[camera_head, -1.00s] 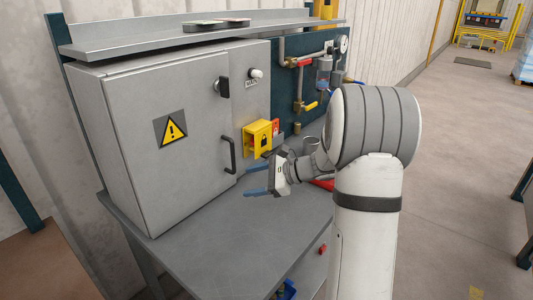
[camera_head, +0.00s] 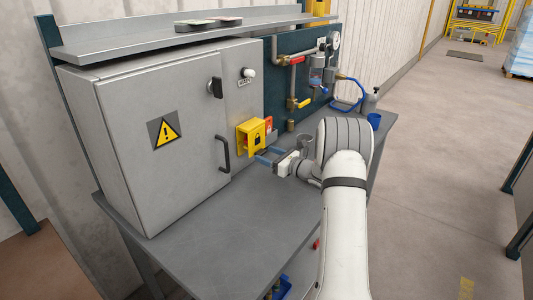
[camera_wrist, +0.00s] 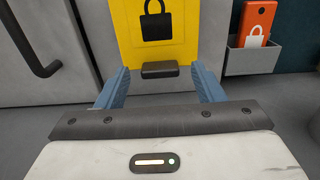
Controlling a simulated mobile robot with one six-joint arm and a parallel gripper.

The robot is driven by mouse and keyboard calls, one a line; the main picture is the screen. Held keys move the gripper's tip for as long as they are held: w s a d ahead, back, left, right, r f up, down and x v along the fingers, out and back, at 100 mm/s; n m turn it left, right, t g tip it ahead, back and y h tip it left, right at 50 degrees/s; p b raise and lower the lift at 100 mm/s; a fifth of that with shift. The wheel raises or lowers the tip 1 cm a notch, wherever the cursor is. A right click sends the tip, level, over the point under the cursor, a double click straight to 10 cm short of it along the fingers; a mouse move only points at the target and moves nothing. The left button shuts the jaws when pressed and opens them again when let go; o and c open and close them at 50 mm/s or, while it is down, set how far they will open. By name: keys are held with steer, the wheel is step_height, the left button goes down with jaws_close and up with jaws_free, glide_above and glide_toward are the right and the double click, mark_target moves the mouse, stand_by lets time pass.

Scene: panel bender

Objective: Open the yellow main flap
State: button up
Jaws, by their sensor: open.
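The yellow main flap (camera_head: 250,136) is on the front of the grey cabinet, right of the door handle, and carries a black padlock mark. In the wrist view the yellow flap (camera_wrist: 154,35) fills the top middle, with a dark grip tab (camera_wrist: 159,69) at its lower edge. My gripper (camera_head: 263,156) is just in front of the flap. Its two blue fingers are open, and in the wrist view the gripper (camera_wrist: 159,84) has one finger on each side of the tab. I cannot tell whether they touch anything.
A grey cabinet door with a black handle (camera_head: 223,154) is left of the flap. An orange padlock-marked card (camera_wrist: 257,22) sits in a grey holder (camera_wrist: 251,62) to its right. Pipes and valves (camera_head: 298,90) stand further right. The bench top (camera_head: 190,235) in front is clear.

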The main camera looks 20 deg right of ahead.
steer(key=shift+w+a, duration=0.3)
steer(key=shift+w, duration=0.1)
steer(key=shift+c, duration=0.3)
jaws_close()
steer(key=shift+r, duration=0.1)
